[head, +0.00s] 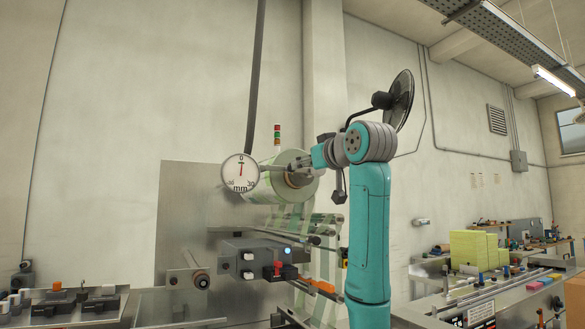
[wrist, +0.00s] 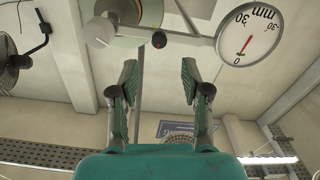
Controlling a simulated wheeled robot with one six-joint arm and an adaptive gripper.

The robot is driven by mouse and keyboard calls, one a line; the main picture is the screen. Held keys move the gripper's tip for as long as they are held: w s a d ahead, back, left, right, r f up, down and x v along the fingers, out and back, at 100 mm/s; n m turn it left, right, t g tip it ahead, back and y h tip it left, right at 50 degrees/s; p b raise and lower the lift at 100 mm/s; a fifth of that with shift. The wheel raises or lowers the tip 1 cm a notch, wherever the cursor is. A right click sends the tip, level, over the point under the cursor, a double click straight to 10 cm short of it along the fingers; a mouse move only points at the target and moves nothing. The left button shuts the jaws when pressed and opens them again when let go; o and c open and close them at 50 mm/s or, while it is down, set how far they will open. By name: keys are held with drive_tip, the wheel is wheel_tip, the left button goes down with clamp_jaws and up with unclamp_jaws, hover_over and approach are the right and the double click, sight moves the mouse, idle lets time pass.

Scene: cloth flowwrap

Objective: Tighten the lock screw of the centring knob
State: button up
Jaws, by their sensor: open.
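A small dark knob with a red mark (wrist: 159,40), which looks like the lock screw, sits on a pale bar in the wrist view. A grey round disc (wrist: 100,32), probably the centring knob, is left of it, in front of the film roll's edge. A round white mm dial (head: 240,172) has its red needle at or close to 0; it also shows in the wrist view (wrist: 248,36). My gripper (wrist: 158,72) is open and empty, its fingers spread either side of the dark knob's line, apart from it. In the head view my gripper (head: 299,164) is at the film roll, partly hiding the knob area.
The green-and-white film roll (head: 305,187) is behind my gripper, with film running down below. A grey control box (head: 250,258) with buttons juts out beneath. A black fan (head: 400,98) is on the wall behind my arm. Yellow-green blocks (head: 474,248) stand on the right bench.

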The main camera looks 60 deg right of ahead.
sight(291, 169)
drive_tip(key=x, duration=0.7)
drive_tip(key=shift+w+d, duration=0.2)
drive_tip(key=shift+w, duration=0.05)
clamp_jaws()
